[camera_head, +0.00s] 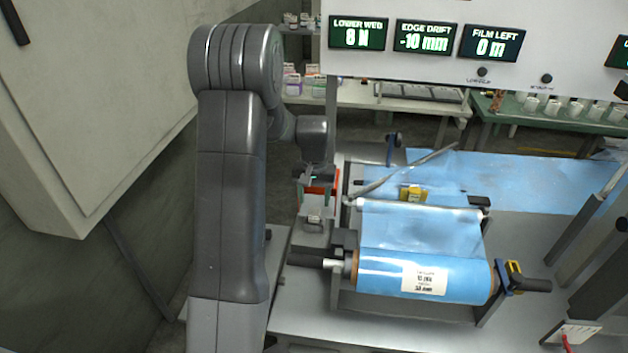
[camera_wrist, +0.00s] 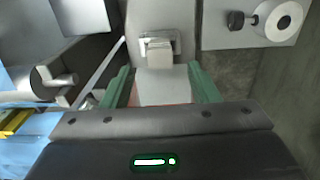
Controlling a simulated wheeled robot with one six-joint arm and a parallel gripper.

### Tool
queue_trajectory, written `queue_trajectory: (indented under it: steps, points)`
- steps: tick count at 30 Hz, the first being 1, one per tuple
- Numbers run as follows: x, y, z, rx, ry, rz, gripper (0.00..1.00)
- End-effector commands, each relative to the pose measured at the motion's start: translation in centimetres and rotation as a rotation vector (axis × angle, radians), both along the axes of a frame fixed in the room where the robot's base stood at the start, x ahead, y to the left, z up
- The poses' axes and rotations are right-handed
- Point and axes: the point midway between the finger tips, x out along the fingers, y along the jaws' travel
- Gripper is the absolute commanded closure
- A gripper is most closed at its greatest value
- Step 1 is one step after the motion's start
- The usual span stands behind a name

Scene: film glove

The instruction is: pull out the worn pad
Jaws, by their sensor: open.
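A small pale grey block, which looks like the worn pad (camera_wrist: 159,54), sits in a square metal holder (camera_wrist: 174,42) in the wrist view. It shows small in the head view (camera_head: 314,222), where its wear cannot be made out. My gripper (camera_wrist: 160,75) has its two green fingers spread, one to each side of a pale strip below the block. The fingertips appear just short of the block, with nothing held between them. In the head view my gripper (camera_head: 316,178) is partly hidden, beside a red piece and just behind the holder.
A blue film roll (camera_head: 385,277) on a shaft stands right of the holder, with film (camera_head: 420,228) running over a bar. A slanted metal rod (camera_head: 405,172) rises near my gripper. A pale roll (camera_wrist: 284,20) on a plate is upper right in the wrist view.

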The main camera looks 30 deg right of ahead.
Motion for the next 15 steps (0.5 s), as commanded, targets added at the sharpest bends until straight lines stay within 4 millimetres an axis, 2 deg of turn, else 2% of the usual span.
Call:
queue_trajectory:
  steps: [6, 10, 15]
  points:
    - [0.0, 0.1, -3.7, 0.002, 0.002, 0.000, 0.45]
    - [0.0, 0.0, -5.1, 0.001, 0.002, 0.000, 0.45]
    - [0.0, 0.0, -5.9, 0.000, 0.000, 0.000, 0.45]
